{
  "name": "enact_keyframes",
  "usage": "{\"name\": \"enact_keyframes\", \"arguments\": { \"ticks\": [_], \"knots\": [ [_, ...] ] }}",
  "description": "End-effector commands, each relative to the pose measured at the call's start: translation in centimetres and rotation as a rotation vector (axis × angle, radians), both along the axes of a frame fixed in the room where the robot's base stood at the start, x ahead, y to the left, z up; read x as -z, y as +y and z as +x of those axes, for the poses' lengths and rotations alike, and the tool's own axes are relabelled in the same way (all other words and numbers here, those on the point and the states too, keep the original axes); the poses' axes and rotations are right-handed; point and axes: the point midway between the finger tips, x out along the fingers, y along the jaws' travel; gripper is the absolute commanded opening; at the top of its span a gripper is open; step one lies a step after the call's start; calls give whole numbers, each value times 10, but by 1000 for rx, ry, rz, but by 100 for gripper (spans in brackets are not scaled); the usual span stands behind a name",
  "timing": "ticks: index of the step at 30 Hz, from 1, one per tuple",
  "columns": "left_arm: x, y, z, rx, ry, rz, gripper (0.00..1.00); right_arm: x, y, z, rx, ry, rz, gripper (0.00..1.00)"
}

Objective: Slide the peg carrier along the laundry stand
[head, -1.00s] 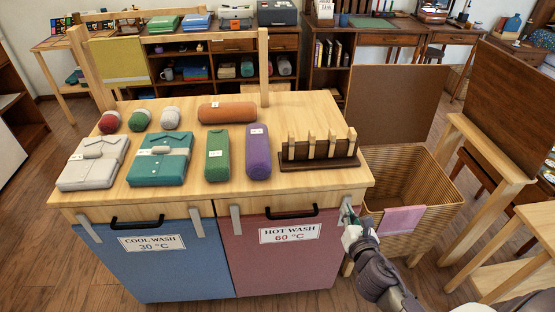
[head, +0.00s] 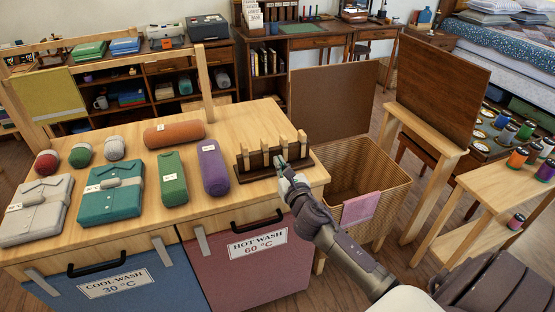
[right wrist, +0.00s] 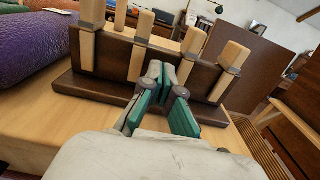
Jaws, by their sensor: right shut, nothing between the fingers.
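The peg carrier (head: 246,174) is a dark brown wooden rack with several pale pegs. It stands upright near the right end of the laundry stand's pale wooden top (head: 240,122). It fills much of the right wrist view (right wrist: 95,88). My right gripper (head: 282,164) is at the carrier's front side, right of its middle. In the right wrist view its green-padded fingers (right wrist: 162,74) are together and empty, pointing at the upright board between pegs. I cannot tell whether they touch it. My left gripper is out of view.
Left of the carrier lie a purple roll (head: 213,168), a green roll (head: 172,180), an orange roll (head: 174,133) and folded shirts (head: 112,192). A wicker basket (head: 385,190) with a pink cloth stands right of the stand. Bare top lies behind the carrier.

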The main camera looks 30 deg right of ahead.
Motion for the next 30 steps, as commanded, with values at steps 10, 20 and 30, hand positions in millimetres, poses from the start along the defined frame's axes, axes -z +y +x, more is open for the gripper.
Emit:
{"name": "enact_keyframes", "arguments": {
  "ticks": [10,20,30],
  "knots": [
    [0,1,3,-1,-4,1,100,0,-4,20,-1,1,2,0],
    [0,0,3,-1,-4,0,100,0,-6,26,0,-1,0,0],
    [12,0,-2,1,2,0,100,0,-25,101,0,-2,-3,0]
  ]
}}
